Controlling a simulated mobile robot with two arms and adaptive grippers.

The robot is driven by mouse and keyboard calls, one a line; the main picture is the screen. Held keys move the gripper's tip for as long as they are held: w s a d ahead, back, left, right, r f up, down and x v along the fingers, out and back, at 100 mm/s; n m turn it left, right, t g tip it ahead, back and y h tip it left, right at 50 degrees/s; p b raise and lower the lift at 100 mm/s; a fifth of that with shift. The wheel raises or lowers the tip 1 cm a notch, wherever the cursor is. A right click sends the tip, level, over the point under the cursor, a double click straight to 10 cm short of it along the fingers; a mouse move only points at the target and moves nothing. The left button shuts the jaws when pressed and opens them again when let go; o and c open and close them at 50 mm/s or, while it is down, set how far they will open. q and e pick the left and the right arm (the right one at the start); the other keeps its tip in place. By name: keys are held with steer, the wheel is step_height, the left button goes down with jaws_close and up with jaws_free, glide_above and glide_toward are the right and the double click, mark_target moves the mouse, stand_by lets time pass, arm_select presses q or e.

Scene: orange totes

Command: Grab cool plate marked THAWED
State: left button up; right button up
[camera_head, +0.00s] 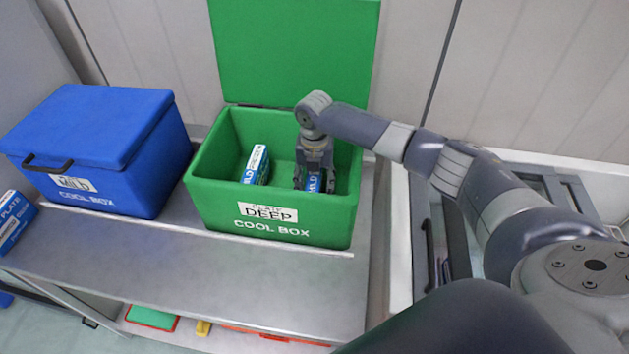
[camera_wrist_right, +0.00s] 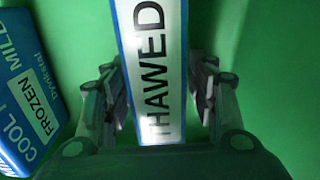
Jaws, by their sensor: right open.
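The cool plate marked THAWED (camera_wrist_right: 155,70) stands inside the open green cool box labelled DEEP (camera_head: 215,200). In the right wrist view it runs between the two fingers of my right gripper (camera_wrist_right: 160,100), which is open with a finger on each side. In the head view my right gripper (camera_head: 314,180) reaches down into the box, and the plate's blue end (camera_head: 313,184) shows between its fingers. A second cool plate, marked FROZEN (camera_wrist_right: 40,110), is to the left in the same box; it also shows in the head view (camera_head: 257,165). My left gripper is not in view.
The green lid (camera_head: 295,50) stands open behind the box. A closed blue cool box (camera_head: 100,140) is at the left on the metal table (camera_head: 180,260). Another blue plate pack (camera_head: 14,220) is at the far left. The table front is clear.

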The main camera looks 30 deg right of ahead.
steer(key=shift+c, duration=0.5)
steer(key=shift+r, duration=0.1)
jaws_close()
